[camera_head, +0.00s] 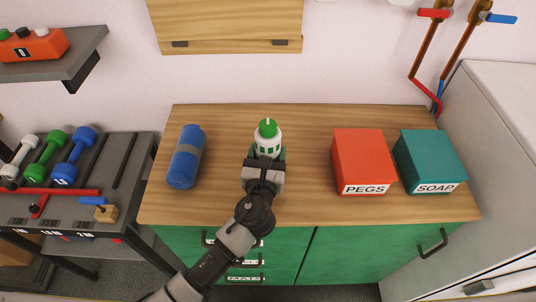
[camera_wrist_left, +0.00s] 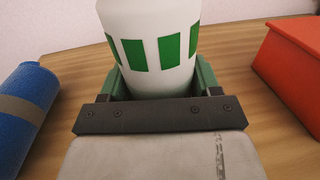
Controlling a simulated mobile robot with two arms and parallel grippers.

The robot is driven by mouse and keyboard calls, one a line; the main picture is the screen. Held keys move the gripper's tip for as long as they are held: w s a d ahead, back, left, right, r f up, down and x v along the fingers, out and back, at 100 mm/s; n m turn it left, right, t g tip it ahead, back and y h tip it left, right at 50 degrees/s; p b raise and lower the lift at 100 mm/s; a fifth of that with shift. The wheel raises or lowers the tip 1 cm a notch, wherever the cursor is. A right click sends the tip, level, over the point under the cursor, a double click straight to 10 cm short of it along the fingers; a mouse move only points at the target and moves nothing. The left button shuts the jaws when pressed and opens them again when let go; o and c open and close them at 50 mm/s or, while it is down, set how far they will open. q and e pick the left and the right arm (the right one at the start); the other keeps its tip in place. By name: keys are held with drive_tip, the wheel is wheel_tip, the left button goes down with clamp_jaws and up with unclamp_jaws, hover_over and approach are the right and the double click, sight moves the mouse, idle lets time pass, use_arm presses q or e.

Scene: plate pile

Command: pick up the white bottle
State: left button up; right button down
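The white bottle (camera_head: 267,142) has green rectangles around its side and a green cap (camera_head: 267,127). It stands upright on the wooden counter top (camera_head: 300,195), left of the red box. My left gripper (camera_head: 265,158) reaches it from the front. In the left wrist view the bottle (camera_wrist_left: 150,45) fills the space between the two green fingers, one on each side of its lower part. The fingers are spread about as wide as the bottle. I cannot tell whether they press on it. The bottle's base is hidden behind the gripper body. My right gripper is not in view.
A rolled blue mat (camera_head: 186,160) lies left of the bottle. A red PEGS box (camera_head: 362,160) and a teal SOAP box (camera_head: 428,160) stand to the right. A wooden wall cabinet (camera_head: 228,22) hangs above. A dumbbell rack (camera_head: 75,185) is at the left.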

sight(266, 150)
use_arm(q)
drive_tip(key=c, duration=0.6)
drive_tip(key=shift+r, duration=0.5)
drive_tip(key=shift+c, duration=0.2)
wheel_tip(266, 150, up, 4)
drive_tip(key=shift+f+p, duration=0.1)
drive_tip(key=shift+p, duration=0.7)
drive_tip(key=s+d+r, duration=0.6)
drive_tip(key=d, duration=0.4)
drive_tip(key=shift+r+b, duration=0.2)
drive_tip(key=shift+b, duration=0.2)
drive_tip(key=w+a+f, duration=0.2)
drive_tip(key=a, duration=0.1)
drive_tip(key=w+a+f, duration=0.2)
drive_tip(key=a+f, duration=0.1)
drive_tip(key=w+a+f+b, duration=0.1)
drive_tip(key=w+a+f, duration=0.1)
drive_tip(key=a+f, duration=0.1)
drive_tip(key=shift+a, duration=0.35)
drive_tip(key=shift+a+f, duration=0.2)
drive_tip(key=shift+f+b, duration=1.2)
drive_tip(key=shift+b, duration=0.25)
